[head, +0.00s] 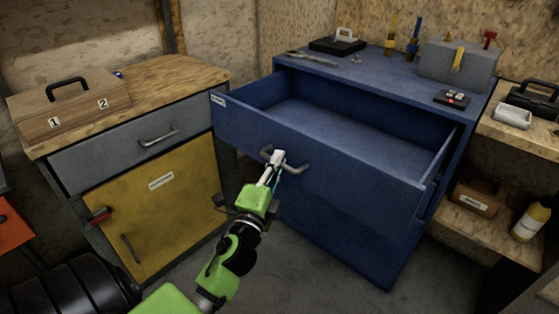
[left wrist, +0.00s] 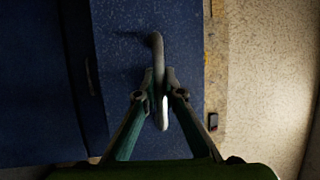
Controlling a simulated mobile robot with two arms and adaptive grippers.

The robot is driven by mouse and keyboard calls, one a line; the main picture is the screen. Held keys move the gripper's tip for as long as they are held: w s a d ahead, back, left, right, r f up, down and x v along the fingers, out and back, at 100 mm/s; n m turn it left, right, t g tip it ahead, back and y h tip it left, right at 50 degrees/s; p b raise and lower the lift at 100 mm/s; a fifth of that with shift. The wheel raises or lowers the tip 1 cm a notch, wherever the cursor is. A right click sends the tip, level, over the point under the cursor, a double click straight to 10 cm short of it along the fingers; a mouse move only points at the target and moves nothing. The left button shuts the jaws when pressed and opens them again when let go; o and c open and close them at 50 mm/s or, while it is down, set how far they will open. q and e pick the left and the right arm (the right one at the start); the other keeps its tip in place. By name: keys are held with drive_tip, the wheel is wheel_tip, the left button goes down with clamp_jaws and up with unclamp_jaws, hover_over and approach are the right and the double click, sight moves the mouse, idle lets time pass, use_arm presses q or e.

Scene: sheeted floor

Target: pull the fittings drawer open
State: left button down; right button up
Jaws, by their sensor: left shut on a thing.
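The blue chest's top drawer (head: 310,152) is pulled well out, and its inside (head: 345,128) shows as empty in the head view. A small label (head: 219,100) sits at its upper left corner; I cannot read it. My left gripper (head: 272,165) is shut on the drawer's grey bar handle (head: 295,168). In the left wrist view the fingers of the gripper (left wrist: 163,88) close on the handle (left wrist: 157,48) from both sides, against the blue drawer front (left wrist: 125,60). My right gripper is not in view.
A cabinet with a grey drawer (head: 110,156) and yellow door (head: 160,215) stands at left, a wooden toolbox (head: 72,108) on top. Tools and a grey box (head: 440,65) stand on the blue chest. A shelf with a yellow bottle (head: 530,222) is at right. Floor shows below the chest.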

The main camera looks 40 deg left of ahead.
use_arm(q)
drive_tip(key=c, duration=2.1)
unclamp_jaws()
drive_tip(key=shift+c, duration=0.2)
drive_tip(key=shift+s+d+f, duration=0.15)
drive_tip(key=shift+s, duration=0.15)
drive_tip(key=v, duration=0.6)
drive_tip(key=shift+s, duration=0.4)
drive_tip(key=shift+d+f, duration=0.1)
drive_tip(key=shift+d, duration=0.05)
